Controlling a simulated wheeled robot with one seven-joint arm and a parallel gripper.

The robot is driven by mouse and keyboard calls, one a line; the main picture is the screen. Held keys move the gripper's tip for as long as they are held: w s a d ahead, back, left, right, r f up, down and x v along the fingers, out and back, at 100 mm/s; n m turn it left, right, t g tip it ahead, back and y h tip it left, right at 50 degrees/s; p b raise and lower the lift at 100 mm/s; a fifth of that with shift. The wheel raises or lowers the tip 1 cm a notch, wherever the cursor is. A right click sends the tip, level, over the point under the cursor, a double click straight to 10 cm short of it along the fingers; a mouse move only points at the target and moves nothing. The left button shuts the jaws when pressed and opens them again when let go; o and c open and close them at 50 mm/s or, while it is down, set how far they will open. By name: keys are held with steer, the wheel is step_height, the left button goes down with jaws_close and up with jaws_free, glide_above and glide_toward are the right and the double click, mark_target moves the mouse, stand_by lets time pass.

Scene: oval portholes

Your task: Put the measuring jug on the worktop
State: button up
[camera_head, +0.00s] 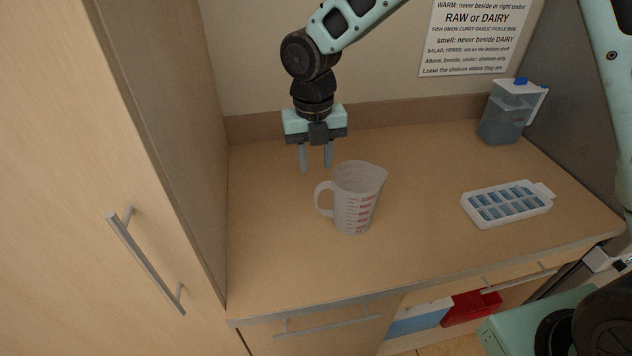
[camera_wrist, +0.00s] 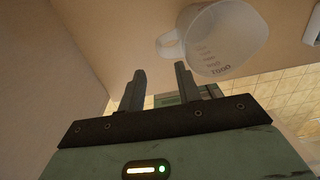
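The measuring jug (camera_head: 357,200) is translucent white with red markings and stands upright on the wooden worktop (camera_head: 275,270). Its handle points left. My gripper (camera_head: 316,171) is behind and to the left of the jug in the head view, fingers pointing down, open, with nothing between them. In the wrist view the jug (camera_wrist: 222,40) shows at the upper right, beside and apart from the open fingers (camera_wrist: 160,75).
An ice cube tray (camera_head: 507,204) lies on the right of the worktop. A tall cabinet with a handle (camera_head: 148,262) bounds the left. The worktop's front left is clear.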

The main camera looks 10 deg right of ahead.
steer(key=s+d+r+m, duration=0.1)
steer(key=s+r+m, duration=0.1)
steer(key=s+m, duration=1.2)
steer(key=s+d+r+m+y, duration=0.1)
steer(key=s+d+r+m, duration=0.1)
steer(key=s+m, duration=1.1)
steer(key=shift+s+d+r+m, duration=0.2)
steer(key=shift+s+r+m, duration=0.2)
steer(key=shift+r+m, duration=0.35)
steer(key=shift+r, duration=0.1)
step_height(320, 180, down, 4)
steer(key=b, duration=0.4)
